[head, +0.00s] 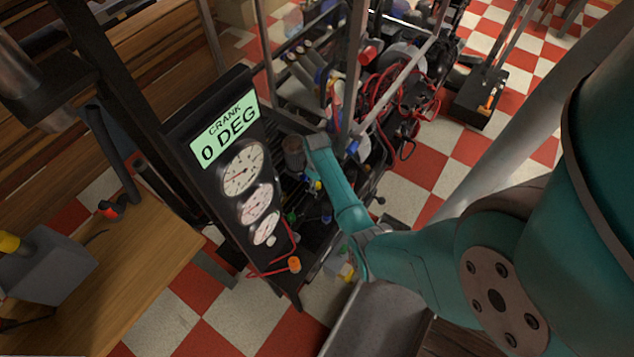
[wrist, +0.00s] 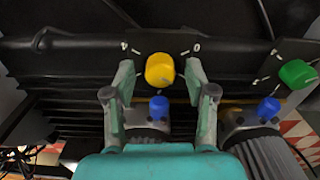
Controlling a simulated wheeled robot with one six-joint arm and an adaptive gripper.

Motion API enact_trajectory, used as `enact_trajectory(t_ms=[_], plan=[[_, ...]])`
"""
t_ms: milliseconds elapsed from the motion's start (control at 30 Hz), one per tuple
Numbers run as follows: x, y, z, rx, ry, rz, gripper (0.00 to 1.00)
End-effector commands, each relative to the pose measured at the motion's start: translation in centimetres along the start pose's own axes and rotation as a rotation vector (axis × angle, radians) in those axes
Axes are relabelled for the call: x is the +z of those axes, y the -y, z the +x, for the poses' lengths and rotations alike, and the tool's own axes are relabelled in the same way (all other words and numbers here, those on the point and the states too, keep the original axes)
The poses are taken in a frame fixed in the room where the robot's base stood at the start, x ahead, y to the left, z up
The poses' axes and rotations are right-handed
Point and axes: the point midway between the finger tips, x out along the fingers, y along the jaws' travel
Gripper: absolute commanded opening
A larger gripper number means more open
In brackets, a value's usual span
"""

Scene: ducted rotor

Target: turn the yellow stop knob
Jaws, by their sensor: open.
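The yellow stop knob (wrist: 159,68) shows in the wrist view, on a black panel (wrist: 80,60) with small white marks above it, one like a 0. My gripper (wrist: 160,76) is open, with one grey finger to the left of the knob and one to the right. The knob shows between the fingertips with a gap on each side in the picture. I cannot tell how far the tips reach in depth. In the head view my teal arm reaches down to the machine, and I cannot clearly make out the gripper or the knob there.
Blue knobs (wrist: 159,106) (wrist: 268,108) and a green knob (wrist: 297,74) are close by. A gauge panel (head: 240,170) reading "CRANK 0 DEG" stands left of my arm. Red cables (head: 400,100) and metal posts crowd the machine behind. A wooden bench (head: 130,270) is at left.

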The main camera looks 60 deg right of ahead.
Motion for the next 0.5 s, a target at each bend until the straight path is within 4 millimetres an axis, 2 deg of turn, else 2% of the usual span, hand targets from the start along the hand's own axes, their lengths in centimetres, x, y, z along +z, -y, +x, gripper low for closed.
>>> enact_trajectory(t_ms=[100,133,333,500], plan=[[-0.01,-0.01,-0.02,0.0,0.0,0.0,0.56],[-0.01,-0.01,-0.03,0.0,0.0,0.0,0.51],[-0.01,-0.01,-0.03,0.0,0.0,0.0,0.01],[0.0,-0.01,-0.03,0.0,0.0,0.002,0.0]])
